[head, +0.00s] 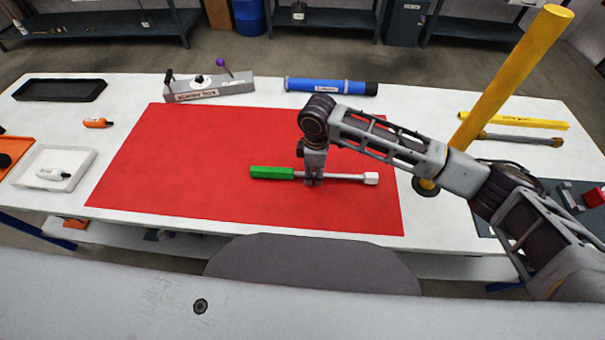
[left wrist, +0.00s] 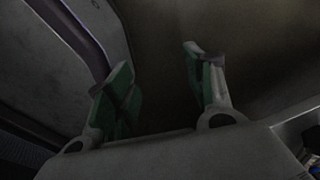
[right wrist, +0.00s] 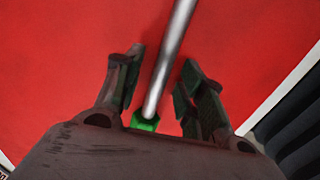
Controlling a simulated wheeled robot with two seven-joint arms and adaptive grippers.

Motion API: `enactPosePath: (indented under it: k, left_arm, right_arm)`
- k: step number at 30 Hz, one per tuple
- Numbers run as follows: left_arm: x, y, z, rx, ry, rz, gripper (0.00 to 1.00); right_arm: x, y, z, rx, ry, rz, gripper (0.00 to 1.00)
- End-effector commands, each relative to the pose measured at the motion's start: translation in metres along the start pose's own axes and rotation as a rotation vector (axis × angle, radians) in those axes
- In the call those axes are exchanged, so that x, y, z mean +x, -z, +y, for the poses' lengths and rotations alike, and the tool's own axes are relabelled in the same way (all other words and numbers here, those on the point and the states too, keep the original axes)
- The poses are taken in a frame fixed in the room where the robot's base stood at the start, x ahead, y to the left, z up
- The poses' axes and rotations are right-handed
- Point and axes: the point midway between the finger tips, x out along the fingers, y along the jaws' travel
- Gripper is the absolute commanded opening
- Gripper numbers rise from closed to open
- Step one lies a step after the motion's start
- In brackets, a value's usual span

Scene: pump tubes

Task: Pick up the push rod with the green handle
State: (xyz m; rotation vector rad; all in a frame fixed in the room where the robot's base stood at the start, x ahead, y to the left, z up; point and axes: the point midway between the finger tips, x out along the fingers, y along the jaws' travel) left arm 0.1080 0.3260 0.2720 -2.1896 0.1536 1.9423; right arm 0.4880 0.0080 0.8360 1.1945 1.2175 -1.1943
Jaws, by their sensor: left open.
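The push rod (head: 345,177) with its green handle (head: 272,172) lies across the red mat (head: 190,170). The handle is at its left end and a white tip (head: 371,178) at its right end. My right gripper (head: 314,183) points down over the shaft, just right of the handle. In the right wrist view the metal shaft (right wrist: 171,55) runs between the two spread fingers of this gripper (right wrist: 161,72), with gaps on both sides. The green handle's end (right wrist: 145,122) shows near the palm. My left gripper (left wrist: 158,68) is open and empty, outside the head view.
A grey block with a purple knob (head: 209,90) and a blue tube (head: 325,86) stand behind the mat. A yellow post (head: 505,80) rises at the right. A white tray (head: 52,170) and a black tray (head: 60,90) are at the left. The mat around the rod is clear.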

Motion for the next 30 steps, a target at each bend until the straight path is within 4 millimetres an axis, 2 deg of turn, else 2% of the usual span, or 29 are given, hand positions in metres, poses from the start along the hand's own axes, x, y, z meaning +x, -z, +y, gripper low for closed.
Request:
enactPosePath:
  k: [10, 20, 30]
  left_arm:
    - [0.0, -0.002, -0.013, 0.006, 0.013, 0.0, 0.53]
    - [0.0, -0.002, -0.014, 0.006, 0.014, 0.0, 0.53]
    - [0.0, 0.001, 0.002, -0.001, -0.002, 0.003, 0.53]
  right_arm:
    - [0.0, 0.0, 0.0, 0.0, 0.0, 0.0, 0.4]
    - [0.0, 0.0, 0.0, 0.0, 0.0, 0.0, 0.0]
    - [-0.001, 0.0, 0.0, 0.0, -0.001, 0.001, 0.0]
